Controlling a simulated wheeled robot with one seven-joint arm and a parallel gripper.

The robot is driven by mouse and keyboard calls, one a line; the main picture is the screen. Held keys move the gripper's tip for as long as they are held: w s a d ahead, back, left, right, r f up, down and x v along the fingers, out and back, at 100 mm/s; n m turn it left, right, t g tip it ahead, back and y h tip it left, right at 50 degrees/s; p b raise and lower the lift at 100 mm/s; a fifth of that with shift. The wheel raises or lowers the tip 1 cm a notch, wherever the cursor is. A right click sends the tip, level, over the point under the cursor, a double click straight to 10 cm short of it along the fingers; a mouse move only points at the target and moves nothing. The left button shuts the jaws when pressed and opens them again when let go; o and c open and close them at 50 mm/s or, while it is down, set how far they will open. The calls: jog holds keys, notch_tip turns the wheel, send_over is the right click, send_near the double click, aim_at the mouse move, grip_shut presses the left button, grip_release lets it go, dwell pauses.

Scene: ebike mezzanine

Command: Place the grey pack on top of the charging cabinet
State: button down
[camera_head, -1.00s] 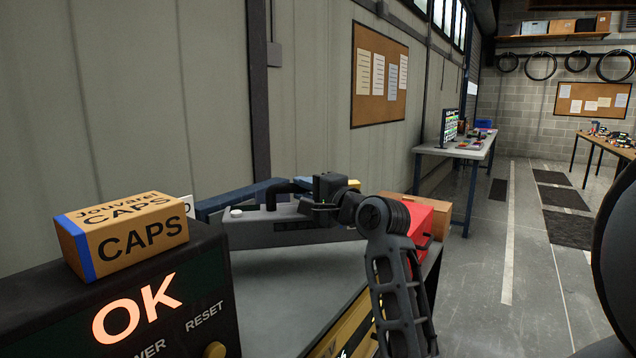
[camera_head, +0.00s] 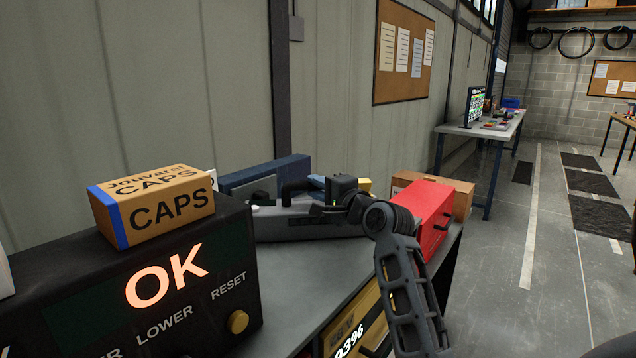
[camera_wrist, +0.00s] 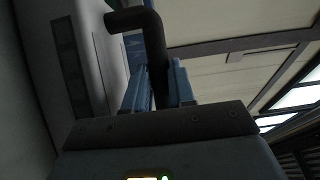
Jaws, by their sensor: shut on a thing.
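The grey pack (camera_head: 320,226) is a long grey case with a black handle (camera_head: 296,187). It lies level over the grey top of a cabinet (camera_head: 300,290), which I take as the charging cabinet. I cannot tell whether its underside touches that top. My gripper (camera_head: 318,189) is at the handle, above the pack. In the wrist view, my gripper (camera_wrist: 158,80) has its blue fingers shut on the bent black handle (camera_wrist: 152,40), with the grey pack (camera_wrist: 85,50) to the left. The pack's far side is hidden.
A black control box with a lit OK (camera_head: 165,282) stands at left, with a CAPS carton (camera_head: 155,205) on it. A blue box (camera_head: 265,173) is behind the pack. A red box (camera_head: 428,215) and a cardboard box (camera_head: 462,197) are at right. A yellow unit (camera_head: 355,325) shows below the top.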

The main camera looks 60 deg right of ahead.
jog(key=shift+r, duration=0.4)
jog(key=c, duration=1.4)
grip_release()
jog(key=shift+f, duration=0.45)
jog(key=o, duration=0.5)
jog(key=shift+c, duration=0.2)
jog(key=shift+r, duration=0.1)
jog(key=shift+s, duration=0.15)
jog(key=b+v, duration=0.2)
jog(key=v, duration=0.9)
jog(key=shift+s+a, duration=0.25)
jog(key=shift+s, duration=0.05)
